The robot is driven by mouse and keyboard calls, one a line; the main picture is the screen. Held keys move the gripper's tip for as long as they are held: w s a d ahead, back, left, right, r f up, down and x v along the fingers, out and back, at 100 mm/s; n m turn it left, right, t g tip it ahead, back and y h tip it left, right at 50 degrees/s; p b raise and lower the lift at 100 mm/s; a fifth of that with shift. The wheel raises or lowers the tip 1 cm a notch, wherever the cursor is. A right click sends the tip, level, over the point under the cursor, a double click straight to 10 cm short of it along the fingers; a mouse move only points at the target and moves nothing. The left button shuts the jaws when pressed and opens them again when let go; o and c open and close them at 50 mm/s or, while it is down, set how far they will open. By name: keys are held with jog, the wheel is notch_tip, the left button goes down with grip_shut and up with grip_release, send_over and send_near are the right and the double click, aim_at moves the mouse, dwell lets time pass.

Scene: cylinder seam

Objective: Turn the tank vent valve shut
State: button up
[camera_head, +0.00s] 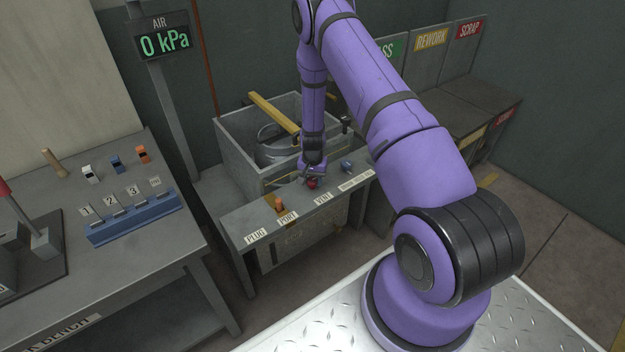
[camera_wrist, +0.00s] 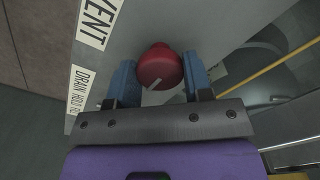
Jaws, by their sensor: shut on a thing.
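The vent valve is a red round knob with a pale line on its face. In the head view the knob (camera_head: 312,183) is on the grey ledge in front of the tank, behind the VENT label (camera_head: 323,199). In the wrist view the red knob (camera_wrist: 159,67) sits between the two blue fingers. My gripper (camera_head: 313,173) reaches down onto it, and in the wrist view the gripper (camera_wrist: 158,80) has its fingers closed on either side of the knob. The tank (camera_head: 232,150) is an open grey box with a round metal part inside. My arm hides part of the tank.
An orange fitting (camera_head: 279,204) stands by the PORT label, and a blue knob (camera_head: 347,166) stands right of my gripper. A yellow bar (camera_head: 272,112) crosses the tank. The AIR display (camera_head: 165,42) reads 0 kPa. A bench (camera_head: 110,255) with small coloured parts is at left.

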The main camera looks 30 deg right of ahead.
aim_at(312, 179)
jog(key=o, duration=0.9)
notch_tip(312, 179, up, 11)
jog(key=shift+f, duration=0.1)
dwell(0.5)
